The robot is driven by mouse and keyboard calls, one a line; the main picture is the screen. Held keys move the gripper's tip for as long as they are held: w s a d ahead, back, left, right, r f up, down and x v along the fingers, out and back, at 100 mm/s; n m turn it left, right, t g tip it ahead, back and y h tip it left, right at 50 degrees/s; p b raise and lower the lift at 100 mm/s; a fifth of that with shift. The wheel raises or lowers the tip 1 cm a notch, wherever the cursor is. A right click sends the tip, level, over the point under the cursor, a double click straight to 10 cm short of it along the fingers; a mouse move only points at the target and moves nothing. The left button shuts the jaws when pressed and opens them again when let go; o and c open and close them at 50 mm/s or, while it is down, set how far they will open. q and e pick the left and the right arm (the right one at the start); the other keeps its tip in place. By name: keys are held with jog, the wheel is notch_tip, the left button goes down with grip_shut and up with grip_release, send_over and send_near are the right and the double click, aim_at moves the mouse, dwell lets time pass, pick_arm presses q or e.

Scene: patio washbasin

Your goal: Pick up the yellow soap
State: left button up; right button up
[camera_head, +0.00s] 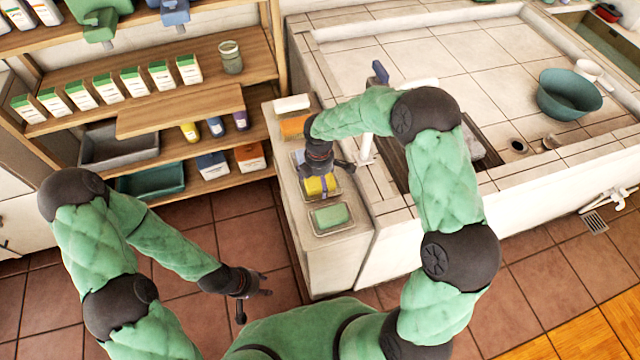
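The yellow soap (314,187) lies in a small clear dish on the narrow pale ledge (345,250) beside the washbasin. My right gripper (325,172) is right above it, pointing down, with its fingers spread apart. Part of the gripper covers some of the soap. I cannot tell whether a finger touches it. My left gripper (254,302) is open and empty, low over the tiled floor to the left of the ledge.
A green soap (331,216) in its dish is just in front of the yellow one. An orange soap (294,126) and a white one (292,103) are farther back on the ledge. Wooden shelves (180,110) with cartons stand left. A teal basin (569,94) rests on the tiled counter.

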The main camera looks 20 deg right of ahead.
aim_at(319, 178)
jog(key=c, duration=1.1)
jog(key=shift+r, duration=0.55)
notch_tip(319, 178, up, 2)
jog(key=shift+r+p, duration=0.15)
jog(key=shift+p, duration=0.65)
jog(key=s+d+r, duration=0.1)
jog(key=r, duration=0.1)
jog(key=d+r+p, duration=0.1)
jog(key=d+r, duration=0.1)
jog(key=s+d+r+p, duration=0.1)
jog(key=d+r, duration=0.1)
jog(key=shift+s+d+r, duration=0.1)
jog(key=shift+s+r, duration=0.2)
jog(key=shift+s, duration=0.05)
jog(key=s+d+r, duration=0.1)
jog(key=d, duration=0.1)
jog(key=s+d+r+p, duration=0.1)
jog(key=d, duration=0.1)
jog(key=s+d+r+p, duration=0.1)
jog(key=s+d, duration=0.1)
jog(key=d, duration=0.1)
jog(key=shift+d, duration=0.1)
